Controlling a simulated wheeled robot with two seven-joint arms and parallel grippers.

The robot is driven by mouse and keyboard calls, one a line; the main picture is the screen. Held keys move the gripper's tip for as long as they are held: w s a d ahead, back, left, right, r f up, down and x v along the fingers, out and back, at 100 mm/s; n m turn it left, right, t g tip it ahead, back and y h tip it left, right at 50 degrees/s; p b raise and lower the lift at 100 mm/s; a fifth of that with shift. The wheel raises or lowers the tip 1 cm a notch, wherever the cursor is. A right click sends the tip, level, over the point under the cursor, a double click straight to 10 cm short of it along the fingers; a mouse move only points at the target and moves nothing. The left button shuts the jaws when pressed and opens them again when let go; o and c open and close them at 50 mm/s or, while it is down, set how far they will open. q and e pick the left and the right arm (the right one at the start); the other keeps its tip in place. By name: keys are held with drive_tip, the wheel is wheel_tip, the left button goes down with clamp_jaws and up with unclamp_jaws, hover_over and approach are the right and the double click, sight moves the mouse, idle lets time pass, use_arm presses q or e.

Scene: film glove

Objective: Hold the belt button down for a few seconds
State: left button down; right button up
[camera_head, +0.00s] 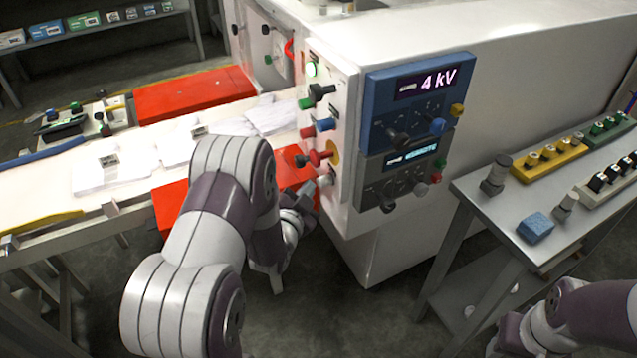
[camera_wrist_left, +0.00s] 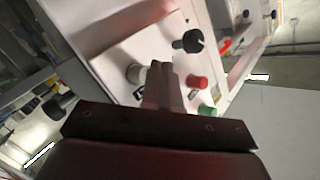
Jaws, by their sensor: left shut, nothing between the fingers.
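The white machine's control panel (camera_head: 340,120) carries several coloured buttons and knobs. No readable label tells me which one is the belt button. My left gripper (camera_head: 308,192) is by the panel's lower edge, close to a pale grey knob (camera_head: 325,181), below a red mushroom button (camera_head: 319,157) on a yellow plate. In the left wrist view my shut, empty fingers (camera_wrist_left: 166,75) point at the panel, between a pale knob (camera_wrist_left: 134,73) and a red button (camera_wrist_left: 197,82). A green button (camera_wrist_left: 208,111) and a black knob (camera_wrist_left: 188,41) are near. Contact cannot be told.
A conveyor (camera_head: 65,175) with flat white film packs and red covers (camera_head: 195,94) lies left of the machine. Blue and grey display modules (camera_head: 420,90) sit right of the panel; one reads 4 kV. A grey side table (camera_head: 500,210) with button boxes stands at right.

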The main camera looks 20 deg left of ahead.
use_arm(q)
drive_tip(key=shift+w+d, duration=0.3)
drive_tip(key=shift+w, duration=0.05)
idle(1.6)
idle(2.1)
drive_tip(key=shift+s+a, duration=0.55)
drive_tip(key=shift+s, duration=0.15)
drive_tip(key=shift+s+a, duration=1.65)
drive_tip(key=shift+s, duration=0.25)
